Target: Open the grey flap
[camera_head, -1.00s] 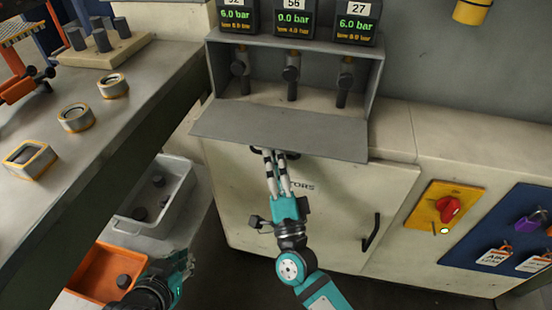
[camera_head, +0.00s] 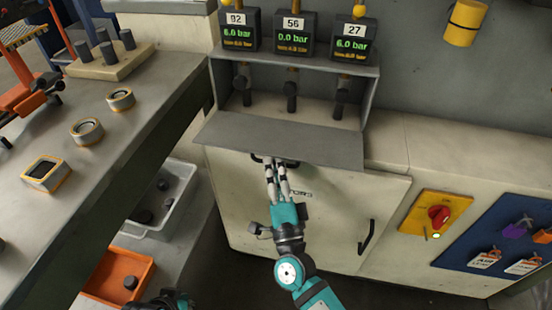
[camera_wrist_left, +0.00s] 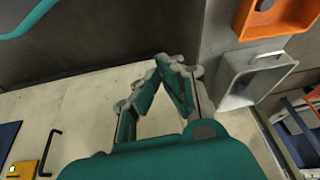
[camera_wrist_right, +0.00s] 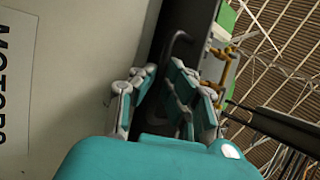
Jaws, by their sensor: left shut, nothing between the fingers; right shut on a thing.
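The grey flap (camera_head: 280,140) hangs folded outward below the box front, sloping down toward me, and the box interior is exposed above it. A dark handle (camera_head: 262,159) shows at its lower edge. My right gripper (camera_head: 275,165) is shut on the handle from below; the flap hides part of the grip. In the right wrist view the fingers (camera_wrist_right: 160,75) flank the dark handle (camera_wrist_right: 181,42). My left gripper (camera_head: 172,301) is low at the bottom edge, partly cut off. In the left wrist view its fingertips (camera_wrist_left: 172,65) meet with nothing between them.
Three dark valves (camera_head: 291,92) stand inside the box under pressure displays (camera_head: 294,33). A workbench (camera_head: 128,145) is at left, above a grey bin (camera_head: 180,205) and orange bin (camera_head: 140,262). A yellow switch panel (camera_head: 418,215) and blue tag board (camera_head: 480,232) are at right.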

